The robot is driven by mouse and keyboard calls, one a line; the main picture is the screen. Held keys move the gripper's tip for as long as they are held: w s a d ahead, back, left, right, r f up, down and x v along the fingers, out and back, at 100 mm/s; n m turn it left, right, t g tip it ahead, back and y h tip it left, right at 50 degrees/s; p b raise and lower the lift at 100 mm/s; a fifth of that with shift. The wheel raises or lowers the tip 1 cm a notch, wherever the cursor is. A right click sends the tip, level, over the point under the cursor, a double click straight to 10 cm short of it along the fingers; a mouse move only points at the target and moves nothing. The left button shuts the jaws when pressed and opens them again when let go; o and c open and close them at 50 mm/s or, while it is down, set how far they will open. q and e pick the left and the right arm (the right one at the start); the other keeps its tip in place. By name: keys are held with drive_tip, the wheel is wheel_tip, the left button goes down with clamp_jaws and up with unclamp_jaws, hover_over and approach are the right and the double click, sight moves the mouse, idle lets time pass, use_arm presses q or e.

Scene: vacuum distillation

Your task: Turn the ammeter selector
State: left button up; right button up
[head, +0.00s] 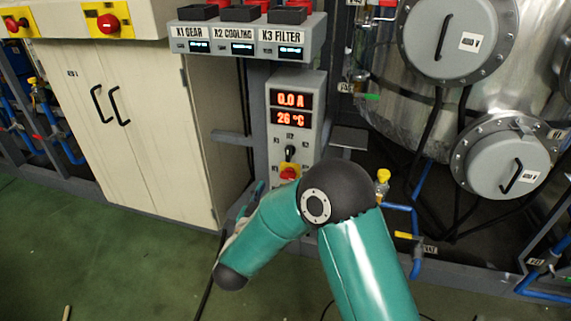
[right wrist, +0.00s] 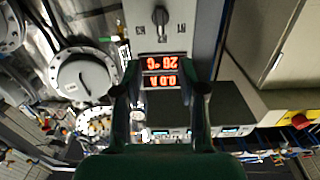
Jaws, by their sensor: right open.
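The ammeter panel (head: 313,108) is a grey upright box. Its red displays read 0.0 A (head: 291,99) and 26 °C (head: 291,119). The selector (head: 290,153) is a small black knob below them, with labels around it; its pointer looks roughly upright. In the right wrist view the panel is upside down, with the selector (right wrist: 160,16) at the top. My right gripper (right wrist: 160,66) is open and empty, its fingers framing the displays, apart from the selector. In the head view my right gripper (head: 258,189) is mostly hidden behind my forearm. My left gripper is out of view.
Above the panel is a switch box (head: 248,39) labelled K1 Gear, K2 Cooling, K3 Filter. A beige cabinet (head: 150,130) stands left, a steel vessel (head: 385,65) with pipes right. Green floor (head: 90,260) is open at front left.

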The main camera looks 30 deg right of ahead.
sight(288, 155)
drive_tip(key=x, duration=1.6)
drive_tip(key=shift+w+d+b, duration=0.15)
drive_tip(key=shift+b, duration=0.25)
